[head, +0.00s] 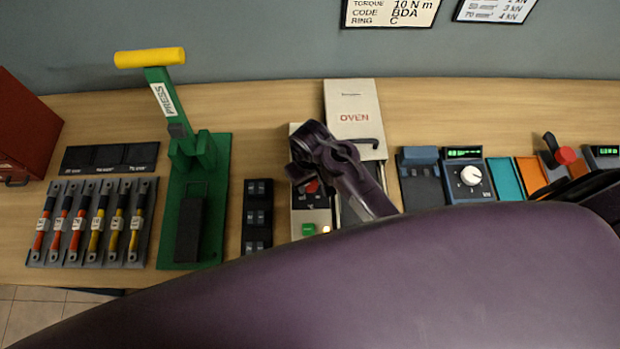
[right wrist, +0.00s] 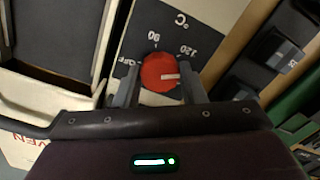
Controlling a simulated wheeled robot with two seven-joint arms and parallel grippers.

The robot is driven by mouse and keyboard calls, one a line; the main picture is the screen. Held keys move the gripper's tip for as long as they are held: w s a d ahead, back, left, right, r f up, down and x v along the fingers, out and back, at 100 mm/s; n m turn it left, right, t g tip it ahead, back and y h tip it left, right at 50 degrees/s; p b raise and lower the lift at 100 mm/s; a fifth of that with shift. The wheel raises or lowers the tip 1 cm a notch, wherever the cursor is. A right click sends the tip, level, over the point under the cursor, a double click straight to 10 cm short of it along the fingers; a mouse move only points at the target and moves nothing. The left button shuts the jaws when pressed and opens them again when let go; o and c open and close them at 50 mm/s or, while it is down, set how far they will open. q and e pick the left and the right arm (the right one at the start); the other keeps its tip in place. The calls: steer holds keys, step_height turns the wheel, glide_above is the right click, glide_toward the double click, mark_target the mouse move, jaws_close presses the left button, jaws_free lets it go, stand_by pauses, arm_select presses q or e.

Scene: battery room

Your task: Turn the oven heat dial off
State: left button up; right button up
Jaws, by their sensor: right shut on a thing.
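The oven (head: 353,105) is a pale box labelled OVEN at the back of the bench. The red heat dial (right wrist: 160,72) sits on a dark scale face marked OFF, 120 and °C, with another mark between. Its white pointer bar points right in the right wrist view, near the 120 side and away from OFF. My right gripper (head: 303,180) is over the oven's control panel, its two fingers on either side of the dial and shut on it. In the head view the dial (head: 312,187) is partly hidden by the gripper. My left gripper is not in view.
Below the dial are a green button (head: 308,229) and a lit lamp (head: 326,229). A black switch block (head: 257,215) and a green press (head: 205,190) with yellow handle stand to the left. A meter with white knob (head: 469,178) stands right. My arm hides the front.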

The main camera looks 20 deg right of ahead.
steer(key=n, duration=0.4)
steer(key=shift+n, duration=0.4)
steer(key=n, duration=0.3)
steer(key=shift+r+n, duration=0.1)
steer(key=shift+n, duration=0.2)
steer(key=n, duration=0.9)
steer(key=shift+w, duration=0.1)
steer(key=n, duration=0.4)
steer(key=shift+n, duration=0.3)
steer(key=n, duration=0.3)
steer(key=shift+n, duration=0.3)
steer(key=n, duration=0.4)
steer(key=shift+n, duration=1.7)
